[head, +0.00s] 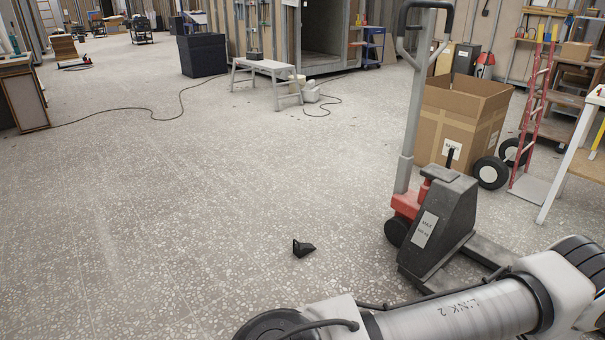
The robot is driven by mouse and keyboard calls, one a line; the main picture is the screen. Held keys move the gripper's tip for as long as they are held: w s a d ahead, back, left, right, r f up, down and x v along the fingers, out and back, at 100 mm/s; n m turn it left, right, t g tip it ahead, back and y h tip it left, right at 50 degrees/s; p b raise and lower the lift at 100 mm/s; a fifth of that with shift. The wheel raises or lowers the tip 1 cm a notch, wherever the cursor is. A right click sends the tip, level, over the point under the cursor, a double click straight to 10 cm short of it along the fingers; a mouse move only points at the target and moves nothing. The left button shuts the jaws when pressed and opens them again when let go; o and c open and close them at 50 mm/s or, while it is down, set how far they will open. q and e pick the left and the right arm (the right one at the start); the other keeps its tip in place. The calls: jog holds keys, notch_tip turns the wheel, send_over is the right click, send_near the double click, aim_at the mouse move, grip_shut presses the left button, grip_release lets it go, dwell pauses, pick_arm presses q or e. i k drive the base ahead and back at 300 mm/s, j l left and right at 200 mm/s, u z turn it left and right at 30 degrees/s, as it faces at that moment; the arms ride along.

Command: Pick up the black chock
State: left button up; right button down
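The black chock (303,248) is a small dark wedge. It lies on the speckled floor in the lower middle of the head view, left of the pallet jack, with open floor around it. One of my arms crosses the lower right of the view, between the camera and the floor. Neither of my grippers shows, so I cannot tell what they hold.
A pallet jack (437,224) with a tall handle stands right of the chock. Behind it are a cardboard box (462,115) and a red hand truck (534,112). A white bench (266,66) and black crate (202,55) stand farther back.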

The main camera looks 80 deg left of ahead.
aim_at(301, 250)
jog(key=u, duration=2.65)
